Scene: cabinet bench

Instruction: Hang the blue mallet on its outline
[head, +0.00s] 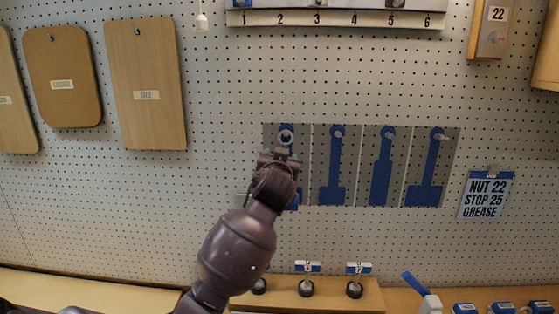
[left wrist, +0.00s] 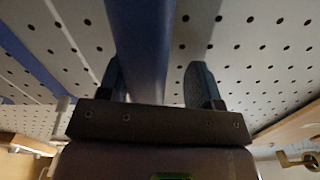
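The leftmost grey outline panel (head: 270,132) is on the pegboard, largely hidden by my left gripper (head: 281,158). A blue handle (left wrist: 140,45), which looks like the mallet's, runs between the left fingers (left wrist: 158,85) in the left wrist view. The fingers are open, with a gap visible between the handle and the right finger. A pale ring (head: 286,135) shows at the panel's peg above the gripper. A bit of blue (head: 294,201) shows below it. Whether the ring is around the peg is too small to tell. My right gripper is out of view.
Three more panels with blue tool outlines (head: 337,170) and pegs hang to the right. Wooden boards (head: 147,80) hang at left. A numbered rail (head: 335,18) is above. Below is a wooden shelf (head: 330,293) with dark knobs and a blue-handled item (head: 415,284). A sign (head: 487,195) hangs at right.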

